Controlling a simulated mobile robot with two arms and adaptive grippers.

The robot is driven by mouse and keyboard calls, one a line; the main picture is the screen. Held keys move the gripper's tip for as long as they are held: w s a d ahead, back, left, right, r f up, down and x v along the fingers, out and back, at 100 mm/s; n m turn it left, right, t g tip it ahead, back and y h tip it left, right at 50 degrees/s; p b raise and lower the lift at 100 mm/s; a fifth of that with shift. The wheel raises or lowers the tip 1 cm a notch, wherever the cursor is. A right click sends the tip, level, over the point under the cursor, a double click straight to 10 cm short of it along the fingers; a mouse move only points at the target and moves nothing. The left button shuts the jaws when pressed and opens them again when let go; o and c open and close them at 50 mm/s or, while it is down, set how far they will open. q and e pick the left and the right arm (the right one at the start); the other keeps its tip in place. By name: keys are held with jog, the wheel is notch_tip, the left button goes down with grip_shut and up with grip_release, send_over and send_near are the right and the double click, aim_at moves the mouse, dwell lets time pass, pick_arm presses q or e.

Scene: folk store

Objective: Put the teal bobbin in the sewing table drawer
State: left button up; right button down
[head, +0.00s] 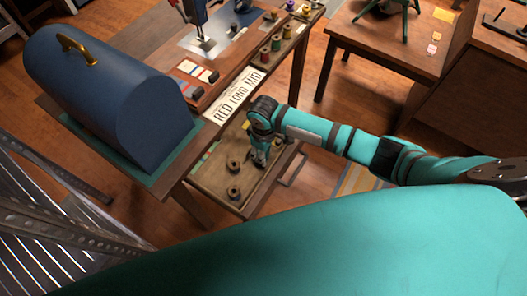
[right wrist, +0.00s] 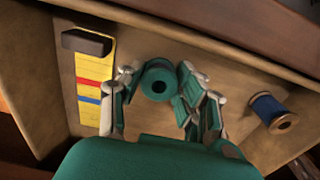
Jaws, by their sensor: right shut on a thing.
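The teal bobbin (right wrist: 158,82) is between the fingers of my right gripper (right wrist: 160,98) in the right wrist view. The gripper is shut on it, over the drawer floor (right wrist: 225,75); I cannot tell whether the bobbin touches that floor. In the head view my right gripper (head: 259,156) reaches down into the open sewing table drawer (head: 212,163), and the bobbin cannot be made out there. The sewing table (head: 170,195) stands behind and above the drawer. My left gripper is not in view.
A blue spool (right wrist: 267,108) and a yellow striped card (right wrist: 93,85) with a dark block lie in the drawer. Dark spools (head: 233,192) also show there. A blue domed case (head: 110,95) and a spool rack (head: 275,45) are on the table. Some drawer floor is bare.

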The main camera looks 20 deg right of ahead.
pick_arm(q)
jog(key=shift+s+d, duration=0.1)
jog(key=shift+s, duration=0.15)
pick_arm(e)
jog(key=c, duration=0.9)
grip_release()
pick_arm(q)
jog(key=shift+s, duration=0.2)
pick_arm(e)
jog(key=shift+r, duration=0.1)
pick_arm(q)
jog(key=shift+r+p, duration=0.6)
pick_arm(e)
notch_tip(320, 180, up, 12)
